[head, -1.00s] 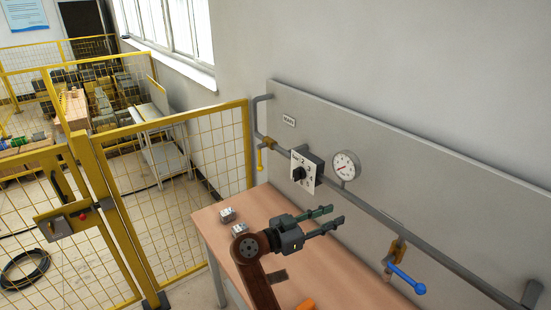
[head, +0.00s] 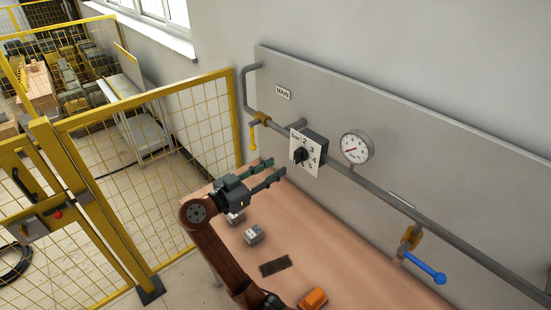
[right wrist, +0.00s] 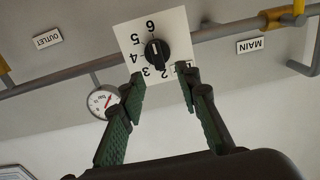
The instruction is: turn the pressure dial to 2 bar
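The pressure dial is a white square plate (head: 311,160) with printed numbers and a black knob (head: 300,155), on the pipe along the grey panel. In the right wrist view the plate (right wrist: 175,25) appears upside down, and the knob (right wrist: 155,53) lies just beyond my fingertips. My right gripper (head: 276,168) is open and empty, left of and below the dial in the head view, pointing towards the panel. Its two fingers (right wrist: 162,82) are apart and do not touch the knob. My left gripper is not in view.
A round gauge (head: 357,147) sits right of the dial. A yellow handle (head: 253,138) is to the left and a blue-handled valve (head: 425,267) to the right. Small metal blocks (head: 254,234), a dark plate (head: 275,265) and an orange item (head: 313,299) lie on the table (head: 345,265).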

